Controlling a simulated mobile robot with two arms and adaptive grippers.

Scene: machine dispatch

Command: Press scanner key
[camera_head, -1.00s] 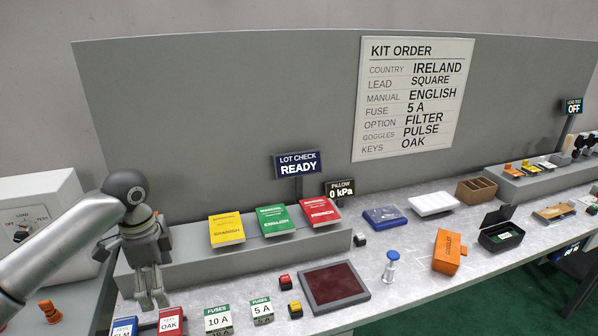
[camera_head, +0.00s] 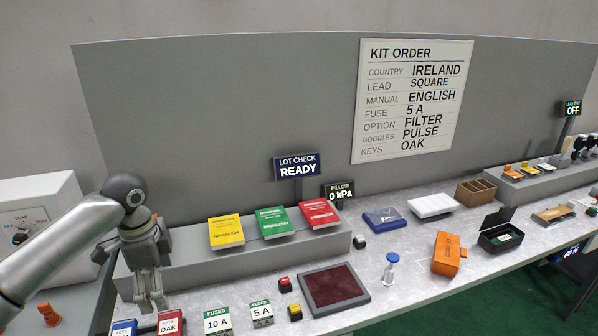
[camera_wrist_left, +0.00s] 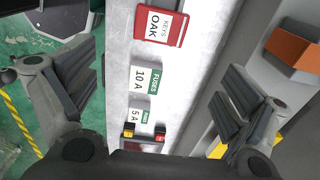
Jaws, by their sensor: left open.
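The scanner appears to be the dark red pad in a grey frame (camera_head: 334,288), on the bench below the LOT CHECK READY sign (camera_head: 297,166). A red key (camera_head: 285,284) and a yellow key (camera_head: 295,312) stand just left of it. In the left wrist view, the red key (camera_wrist_left: 159,135) and yellow key (camera_wrist_left: 128,133) show near the pad's edge (camera_wrist_left: 142,146). My left gripper (camera_head: 152,303) is open and empty, pointing down above the bench's left end, well left of both keys. Its spread fingers (camera_wrist_left: 165,95) also show in the wrist view. My right gripper is not in view.
Below my left gripper are a red OAK keys box (camera_head: 170,323) and fuse boxes marked 10 A (camera_head: 217,321) and 5 A (camera_head: 261,313). Yellow (camera_head: 226,232), green (camera_head: 275,222) and red (camera_head: 320,214) manuals lie on the raised ledge behind. A blue-topped stamp-like object (camera_head: 390,268) stands right of the pad.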

